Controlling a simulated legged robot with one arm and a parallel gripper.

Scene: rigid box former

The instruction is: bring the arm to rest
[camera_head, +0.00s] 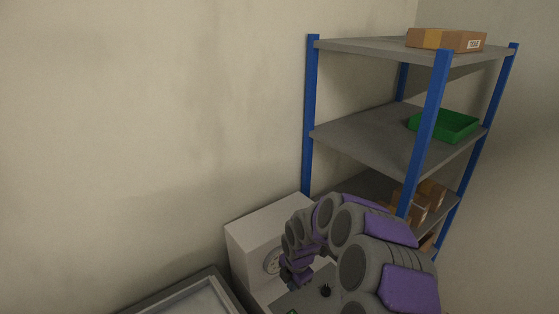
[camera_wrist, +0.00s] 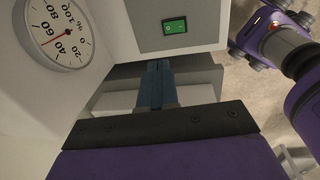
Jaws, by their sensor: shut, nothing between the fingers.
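My arm (camera_head: 360,235), grey with purple covers, bends in from the lower right of the head view. It reaches in front of a pale machine (camera_head: 245,233) with a round dial. My gripper (camera_wrist: 157,68) shows in the wrist view with its blue-grey fingers together and nothing between them. I cannot tell whether the fingertips touch the machine. In the head view the gripper is small and partly hidden by the arm. The dial (camera_wrist: 60,32) is at the upper left of the wrist view.
A shelf rack with blue posts (camera_head: 311,120) stands at the right. It holds a brown box (camera_head: 445,40), a green bin (camera_head: 455,125) and brown cartons (camera_head: 430,195). A grey-rimmed tray or table (camera_head: 185,292) is at the lower left. The wall side is clear.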

